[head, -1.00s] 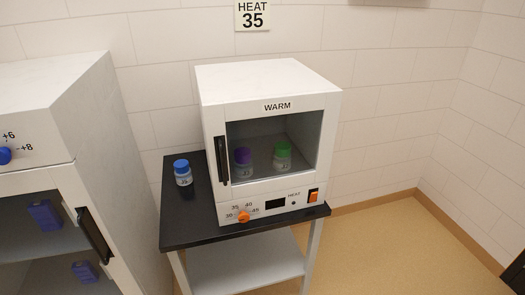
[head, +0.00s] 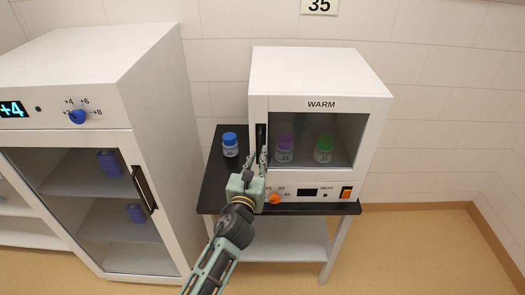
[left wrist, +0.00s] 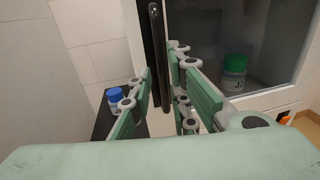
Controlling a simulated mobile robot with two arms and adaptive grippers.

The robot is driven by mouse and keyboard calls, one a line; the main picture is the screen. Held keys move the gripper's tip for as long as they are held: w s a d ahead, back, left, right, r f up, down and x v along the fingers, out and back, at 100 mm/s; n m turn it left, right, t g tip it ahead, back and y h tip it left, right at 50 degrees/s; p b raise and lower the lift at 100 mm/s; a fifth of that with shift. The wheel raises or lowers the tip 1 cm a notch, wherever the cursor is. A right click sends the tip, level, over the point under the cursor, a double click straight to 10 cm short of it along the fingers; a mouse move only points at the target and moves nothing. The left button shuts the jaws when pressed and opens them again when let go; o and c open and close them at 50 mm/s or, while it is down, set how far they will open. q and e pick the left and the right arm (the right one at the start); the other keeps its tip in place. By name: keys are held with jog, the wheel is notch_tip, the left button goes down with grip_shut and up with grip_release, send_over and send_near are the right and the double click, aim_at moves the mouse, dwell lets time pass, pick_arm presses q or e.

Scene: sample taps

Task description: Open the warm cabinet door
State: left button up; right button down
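The white warm cabinet (head: 318,72), labelled WARM, stands on a black-topped stand. Its glass door (head: 345,128) looks shut. The dark vertical door handle (head: 261,134) is at the door's left side, its lower part hidden by my gripper in the head view. My left gripper (head: 259,160) is at the lower part of the handle. In the left wrist view, the handle (left wrist: 158,50) shows between the two spread green fingers (left wrist: 160,85). The fingers are open with gaps to it; I cannot tell if either touches. My right gripper is not in view.
Purple-capped (head: 285,150) and green-capped (head: 323,148) bottles stand behind the glass. A blue-capped bottle (head: 230,145) stands on the stand top (head: 225,180), left of my gripper. A tall white cabinet (head: 160,120) with a black handle (head: 144,188) is at left. Floor at right is clear.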

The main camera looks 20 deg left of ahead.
pick_arm(q)
jog(key=shift+w, duration=1.75)
grip_shut()
